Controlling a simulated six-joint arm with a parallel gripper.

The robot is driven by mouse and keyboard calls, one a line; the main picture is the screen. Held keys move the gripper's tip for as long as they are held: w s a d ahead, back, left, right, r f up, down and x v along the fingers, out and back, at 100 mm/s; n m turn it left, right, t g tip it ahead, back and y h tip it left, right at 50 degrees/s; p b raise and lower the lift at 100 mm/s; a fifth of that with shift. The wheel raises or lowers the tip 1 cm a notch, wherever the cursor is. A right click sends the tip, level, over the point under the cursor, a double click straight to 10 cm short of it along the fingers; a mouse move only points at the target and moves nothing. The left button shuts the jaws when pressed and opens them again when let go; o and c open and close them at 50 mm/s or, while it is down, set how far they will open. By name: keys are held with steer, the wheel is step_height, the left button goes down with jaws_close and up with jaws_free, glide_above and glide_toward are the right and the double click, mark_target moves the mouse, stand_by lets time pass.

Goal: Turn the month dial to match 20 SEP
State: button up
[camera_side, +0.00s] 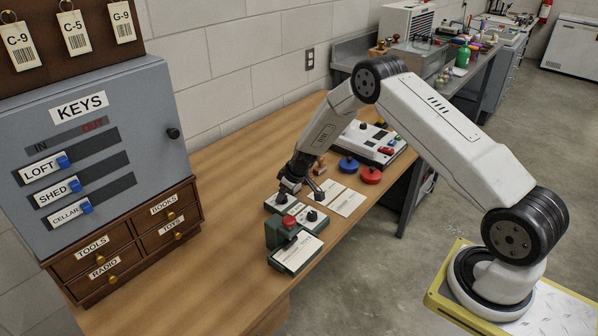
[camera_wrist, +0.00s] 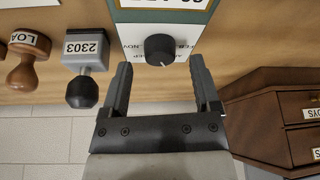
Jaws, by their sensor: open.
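My gripper (camera_wrist: 162,66) is open in the wrist view, its two fingers on either side of a black month dial (camera_wrist: 158,48) and a little short of it. I cannot tell that either finger touches it.
Two hand stamps, one wooden (camera_wrist: 28,62) and one grey marked 2303 (camera_wrist: 84,68), stand left of the dial in the wrist view. A wooden drawer cabinet (camera_wrist: 270,118) stands at right. Red (camera_side: 370,175) and blue (camera_side: 348,165) round pads lie beyond my gripper.

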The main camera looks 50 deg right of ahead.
steer(key=shift+x, duration=0.8)
jaws_close()
steer(key=shift+w+a+r+m+h, duration=0.1)
steer(key=shift+m+h, duration=0.6)
steer(key=shift+m, duration=1.2)
steer(key=shift+m+h, duration=0.7)
steer(key=shift+m, duration=1.3)
jaws_free()
steer(key=shift+a, duration=0.1)
